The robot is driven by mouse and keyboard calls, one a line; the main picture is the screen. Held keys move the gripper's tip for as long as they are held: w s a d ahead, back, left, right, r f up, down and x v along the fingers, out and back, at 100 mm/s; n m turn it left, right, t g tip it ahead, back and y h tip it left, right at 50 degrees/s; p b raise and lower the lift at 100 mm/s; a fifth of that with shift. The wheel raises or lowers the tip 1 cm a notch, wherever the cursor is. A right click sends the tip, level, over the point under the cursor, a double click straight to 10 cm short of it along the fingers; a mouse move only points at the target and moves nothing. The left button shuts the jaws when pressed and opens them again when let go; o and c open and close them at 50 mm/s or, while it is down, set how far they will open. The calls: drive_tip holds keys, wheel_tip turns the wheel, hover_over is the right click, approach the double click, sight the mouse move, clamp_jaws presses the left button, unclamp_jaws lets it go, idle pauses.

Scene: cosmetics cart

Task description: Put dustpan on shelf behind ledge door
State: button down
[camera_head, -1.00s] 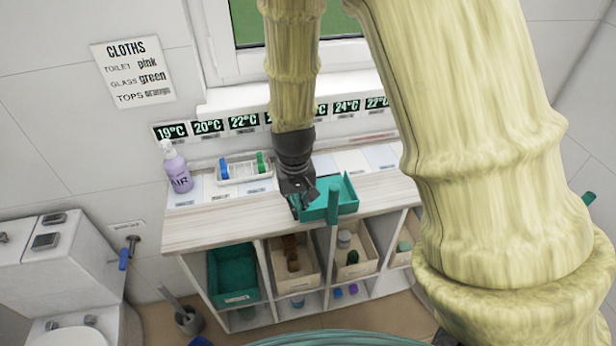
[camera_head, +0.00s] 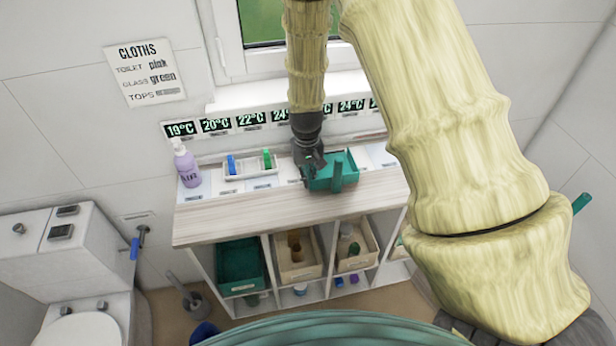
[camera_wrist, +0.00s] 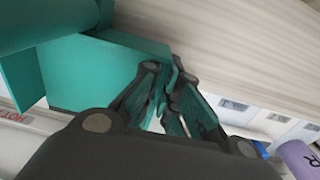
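The teal dustpan (camera_head: 345,163) is over the right part of the wooden counter, its thick handle pointing toward me. It also shows in the wrist view (camera_wrist: 90,75), with its flat wall left of the fingers. My gripper (camera_head: 306,178) is at the dustpan's left edge. In the wrist view my gripper (camera_wrist: 172,88) has its fingertips close together on a thin teal edge of the dustpan. Whether the dustpan touches the counter is hard to tell. I cannot make out a ledge door.
The counter (camera_head: 230,215) has open compartments below with a teal bin (camera_head: 238,262) and beige bins (camera_head: 297,270). A purple bottle (camera_head: 187,168) and a white tray (camera_head: 248,170) stand at its back left. The front left top is clear. A toilet (camera_head: 85,330) stands left.

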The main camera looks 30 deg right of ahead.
drive_tip(key=shift+f, duration=0.8)
drive_tip(key=shift+w+f, duration=0.1)
drive_tip(key=c, duration=1.6)
unclamp_jaws()
drive_tip(key=shift+c, duration=0.2)
